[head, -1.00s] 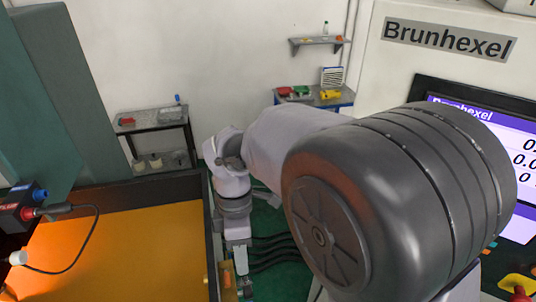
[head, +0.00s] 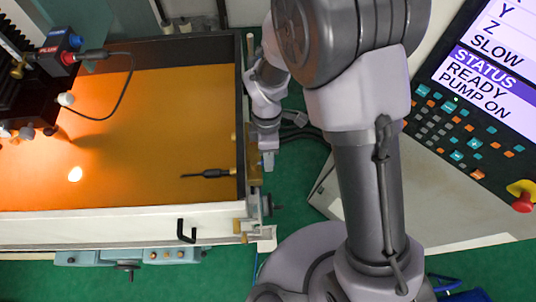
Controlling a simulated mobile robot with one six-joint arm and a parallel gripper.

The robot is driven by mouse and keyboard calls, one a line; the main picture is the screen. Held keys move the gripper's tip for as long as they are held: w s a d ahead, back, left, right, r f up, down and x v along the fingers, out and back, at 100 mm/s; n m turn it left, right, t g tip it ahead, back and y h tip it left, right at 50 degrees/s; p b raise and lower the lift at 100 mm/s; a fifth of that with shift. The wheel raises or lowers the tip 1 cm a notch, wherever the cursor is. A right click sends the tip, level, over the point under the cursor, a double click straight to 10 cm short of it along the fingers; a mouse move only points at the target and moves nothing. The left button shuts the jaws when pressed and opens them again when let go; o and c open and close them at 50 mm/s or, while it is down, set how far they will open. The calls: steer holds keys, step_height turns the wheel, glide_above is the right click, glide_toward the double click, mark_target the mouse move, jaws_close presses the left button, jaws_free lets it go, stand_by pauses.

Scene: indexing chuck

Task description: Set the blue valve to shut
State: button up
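A small blue round part (head: 75,40) sits on a dark block at the upper left, just above a red part (head: 68,58) with a dark cable fitting. It is the clearest blue fitting in view, but I cannot tell if it is the blue valve or how it is set. My gripper (head: 268,160) hangs low, just outside the right wall of the orange-lit tank, far to the right of the blue part. Its fingers are too small to tell open from shut. I see nothing held in it.
The tank (head: 120,222) has a black handle on its front wall. Brass fittings (head: 254,160) line its right side. A control panel (head: 470,110) reading "READY" and "PUMP ON" stands at right, with a red knob (head: 522,202). Green floor lies between.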

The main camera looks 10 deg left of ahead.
steer(key=shift+f, duration=0.25)
steer(key=shift+c, duration=0.5)
jaws_close()
